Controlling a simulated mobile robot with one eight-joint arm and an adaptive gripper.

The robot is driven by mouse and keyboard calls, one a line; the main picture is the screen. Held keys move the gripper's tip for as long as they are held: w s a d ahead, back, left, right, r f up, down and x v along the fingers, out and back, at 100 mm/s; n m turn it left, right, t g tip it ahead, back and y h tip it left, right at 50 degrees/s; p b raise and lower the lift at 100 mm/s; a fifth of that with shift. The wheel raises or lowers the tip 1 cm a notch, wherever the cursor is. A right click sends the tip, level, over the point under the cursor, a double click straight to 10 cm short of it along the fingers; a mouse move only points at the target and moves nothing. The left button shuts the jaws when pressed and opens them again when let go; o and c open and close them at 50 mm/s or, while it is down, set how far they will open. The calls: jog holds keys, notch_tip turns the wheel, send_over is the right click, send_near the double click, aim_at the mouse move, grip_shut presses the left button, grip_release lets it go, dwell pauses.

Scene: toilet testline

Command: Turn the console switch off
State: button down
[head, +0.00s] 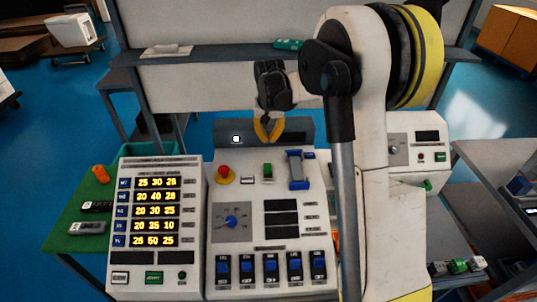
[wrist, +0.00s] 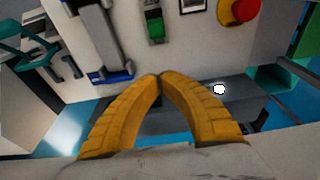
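The middle console (head: 225,190) carries several controls. A green switch (head: 267,171) sits near its top, between a red mushroom button (head: 224,172) on a yellow base and a blue-and-grey lever (head: 297,170). The green switch also shows in the wrist view (wrist: 155,26). A small white spot (head: 236,139) is on the dark back part; it also shows in the wrist view (wrist: 219,89). Which control is the console switch, and its position, I cannot tell. My gripper (head: 268,138) is above the console's back edge. Its yellow fingertips (wrist: 159,76) meet, with nothing visible between them.
A blue knob (head: 231,222) and a row of blue rocker switches (head: 270,268) are lower on the console. A lit number panel (head: 155,212) stands left, beside a green mat (head: 83,242). A white box with dials (head: 400,150) stands right. A shelf (head: 220,50) crosses behind.

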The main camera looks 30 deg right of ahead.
aim_at(268, 160)
jog(key=f, duration=0.3)
jog(key=w+f+b, duration=0.1)
jog(key=f, duration=0.2)
jog(key=f+b, duration=0.1)
jog(key=f, duration=0.2)
jog(key=shift+w+d+f, duration=0.1)
jog(key=shift+w+d, duration=0.2)
jog(key=shift+s+f, duration=0.1)
jog(key=shift+f, duration=0.2)
jog(key=shift+s+a+r+b, duration=0.1)
jog(key=shift+s+a+r, duration=0.15)
jog(key=shift+s, duration=0.25)
jog(key=shift+s+a+r+b, duration=0.15)
jog(key=shift+s+a+r, duration=0.05)
jog(key=shift+s+r, duration=0.25)
jog(key=shift+s+a+r+b, duration=0.1)
jog(key=shift+s+a+r, duration=0.15)
jog(key=shift+s, duration=0.25)
